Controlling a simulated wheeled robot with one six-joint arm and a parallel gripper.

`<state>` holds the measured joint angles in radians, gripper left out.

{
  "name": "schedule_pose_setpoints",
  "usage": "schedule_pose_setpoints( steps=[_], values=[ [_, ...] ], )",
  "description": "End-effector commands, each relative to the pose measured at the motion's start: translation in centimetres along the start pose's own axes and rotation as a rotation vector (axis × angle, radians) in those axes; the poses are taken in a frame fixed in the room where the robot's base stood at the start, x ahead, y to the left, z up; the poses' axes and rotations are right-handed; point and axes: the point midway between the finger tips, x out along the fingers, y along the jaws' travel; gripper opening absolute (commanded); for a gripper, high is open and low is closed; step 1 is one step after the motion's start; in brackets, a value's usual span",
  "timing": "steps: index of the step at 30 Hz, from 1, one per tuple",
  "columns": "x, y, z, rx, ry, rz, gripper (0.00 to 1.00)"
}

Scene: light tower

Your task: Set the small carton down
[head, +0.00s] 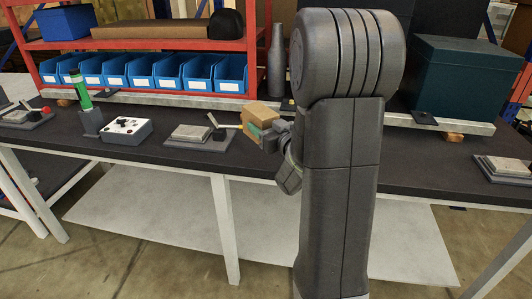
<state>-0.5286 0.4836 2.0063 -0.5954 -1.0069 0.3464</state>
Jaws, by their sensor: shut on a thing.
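My gripper (272,135) is at the centre of the head view, above the dark bench top, partly hidden behind my own arm. It is shut on a small brown carton (262,112) with a green patch on its side. The carton is near a grey plate with a lever (195,133) on the bench. Whether the carton touches the bench or is held above it cannot be told from this view. My arm hides the bench to the right of the gripper.
A white control box (126,131) and a green light tower (81,93) stand on the left of the bench (160,160). Several blue bins (170,73) line the back shelf. A grey bottle (277,62) stands behind the carton. A dark green box (465,78) is at the right.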

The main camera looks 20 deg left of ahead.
Motion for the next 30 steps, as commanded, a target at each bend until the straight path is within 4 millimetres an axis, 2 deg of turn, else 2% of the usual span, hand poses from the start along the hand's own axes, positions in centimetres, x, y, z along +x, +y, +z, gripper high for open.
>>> schedule_pose_setpoints(
  steps=[1,6,13,20,30],
  values=[
    [0.0,0.0,1.4,0.003,-0.004,0.0,0.28],
    [0.0,0.0,4.1,0.002,-0.003,0.001,0.28],
    [0.0,0.0,5.6,0.001,-0.001,0.001,0.28],
    [0.0,0.0,8.4,0.001,-0.002,0.001,0.28],
    [0.0,0.0,8.7,-0.001,0.002,0.001,0.28]
  ],
)
